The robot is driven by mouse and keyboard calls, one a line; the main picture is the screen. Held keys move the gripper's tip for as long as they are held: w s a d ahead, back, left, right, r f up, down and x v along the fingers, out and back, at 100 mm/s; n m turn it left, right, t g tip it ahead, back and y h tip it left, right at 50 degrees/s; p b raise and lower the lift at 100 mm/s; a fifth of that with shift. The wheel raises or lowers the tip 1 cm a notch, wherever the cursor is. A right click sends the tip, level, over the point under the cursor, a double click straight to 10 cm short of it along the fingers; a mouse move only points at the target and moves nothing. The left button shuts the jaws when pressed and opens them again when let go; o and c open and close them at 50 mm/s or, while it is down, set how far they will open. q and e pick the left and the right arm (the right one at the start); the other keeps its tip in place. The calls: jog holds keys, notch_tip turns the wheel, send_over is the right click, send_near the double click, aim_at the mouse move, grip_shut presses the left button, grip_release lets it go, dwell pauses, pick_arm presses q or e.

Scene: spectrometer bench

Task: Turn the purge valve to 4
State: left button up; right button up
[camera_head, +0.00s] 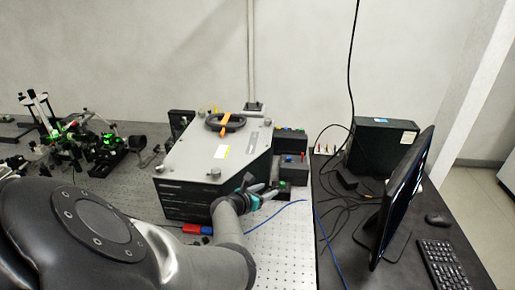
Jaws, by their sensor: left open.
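My left gripper (268,192) is open, with its fingers pointing right, at the front right corner of the grey-topped spectrometer box (190,160). Its fingertips are close to small black modules (293,172) with green, red and blue parts on the right of the box. I cannot tell whether they touch. I cannot make out for certain which part is the purge valve, and no number or pointer is readable. A black ring with an orange bar (225,122) lies on top of the box. My right gripper is not in view.
Optical parts (100,150) with green glints crowd the bench at left. Red and blue pieces (197,229) and a blue cable lie in front of the box. The black desk at right holds a monitor (405,195), keyboard (447,264), mouse (438,219) and computer case (380,145).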

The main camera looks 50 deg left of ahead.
pick_arm(q)
jog(key=shift+p+v, duration=0.8)
jog(key=shift+v, duration=1.55)
jog(key=n+g+y+b, duration=0.3)
jog(key=n+y+b, duration=0.1)
jog(key=n+y, duration=0.25)
send_near(285, 190)
jog(key=shift+w+a+r+h, duration=0.25)
jog(key=shift+w+a+r, duration=0.35)
jog(key=shift+w+r, duration=0.15)
jog(key=d+r+n+g+y+b, duration=0.35)
jog(key=d+n+g, duration=0.25)
jog(key=d, duration=0.2)
jog(key=shift+m+y, duration=0.25)
jog(key=shift+y, duration=0.1)
jog(key=b+x, duration=0.3)
jog(key=x, duration=0.1)
jog(key=b+x, duration=0.4)
jog(key=x, duration=0.1)
jog(key=b+x, duration=0.4)
jog(key=shift+w+f, duration=0.3)
jog(key=shift+w, duration=0.1)
jog(key=shift+b+x, duration=0.8)
jog(key=shift+b, duration=0.45)
jog(key=shift+r, duration=0.15)
